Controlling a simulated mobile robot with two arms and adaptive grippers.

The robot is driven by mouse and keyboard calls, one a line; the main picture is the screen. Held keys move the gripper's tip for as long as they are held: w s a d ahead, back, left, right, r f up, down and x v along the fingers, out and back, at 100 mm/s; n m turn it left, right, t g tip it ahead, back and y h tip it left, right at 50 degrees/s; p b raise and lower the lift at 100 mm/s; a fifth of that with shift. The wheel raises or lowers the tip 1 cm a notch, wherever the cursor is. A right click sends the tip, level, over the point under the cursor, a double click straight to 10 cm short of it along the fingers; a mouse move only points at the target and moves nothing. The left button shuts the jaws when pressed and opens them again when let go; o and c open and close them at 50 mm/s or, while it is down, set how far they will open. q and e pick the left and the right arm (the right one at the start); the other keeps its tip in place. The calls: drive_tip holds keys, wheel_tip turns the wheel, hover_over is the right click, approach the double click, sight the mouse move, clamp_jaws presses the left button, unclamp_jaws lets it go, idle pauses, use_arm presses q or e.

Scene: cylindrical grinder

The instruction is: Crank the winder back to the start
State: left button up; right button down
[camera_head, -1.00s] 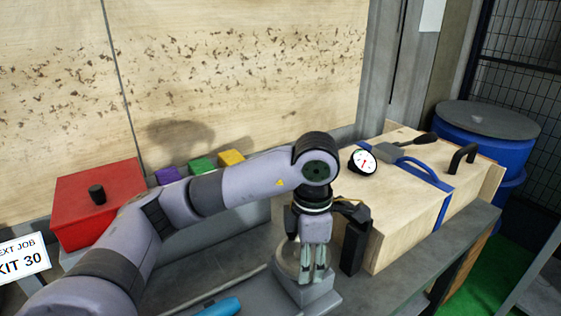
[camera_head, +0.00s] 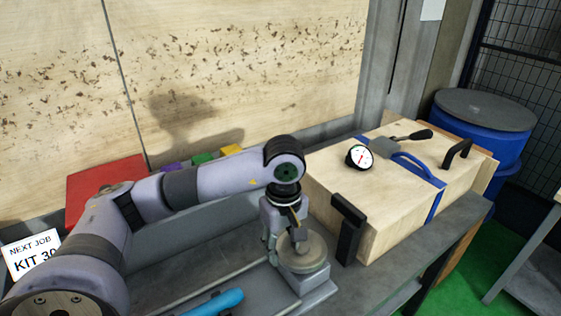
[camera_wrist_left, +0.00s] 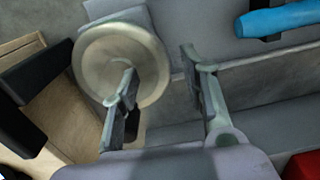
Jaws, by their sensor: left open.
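A round, pale metal wheel (camera_head: 303,254) sits on a grey block (camera_head: 308,284) on the bench; I take it for the winder. It also shows in the left wrist view (camera_wrist_left: 105,50) as a disc. My left gripper (camera_head: 285,248) is open and points down at the wheel's left side. In the left wrist view, one finger of the left gripper (camera_wrist_left: 160,72) overlaps the wheel and the other is off its edge, with nothing between them. I cannot tell whether the finger touches the wheel. No crank knob shows clearly. My right gripper is not in view.
A wooden case (camera_head: 400,200) with black handles, a blue strap and a dial gauge (camera_head: 359,157) stands close right of the wheel. A blue-handled tool (camera_head: 215,303) lies in front. A red box (camera_head: 90,185) and coloured blocks (camera_head: 203,159) are behind my arm.

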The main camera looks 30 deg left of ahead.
use_arm(q)
drive_tip(key=m, duration=0.1)
drive_tip(key=m+p, duration=0.1)
drive_tip(key=a+m+p, duration=0.1)
drive_tip(key=shift+w+r, duration=0.25)
drive_tip(key=shift+w, duration=0.1)
drive_tip(key=m+p, duration=0.1)
drive_tip(key=w+a+m+p, duration=0.1)
drive_tip(key=m, duration=0.1)
drive_tip(key=shift+p, duration=0.4)
drive_tip(key=shift+w+r+m+b, duration=0.15)
drive_tip(key=shift+r+m+b, duration=0.15)
drive_tip(key=shift+m+b, duration=0.1)
wheel_tip(320, 180, up, 16)
drive_tip(key=shift+r, duration=0.15)
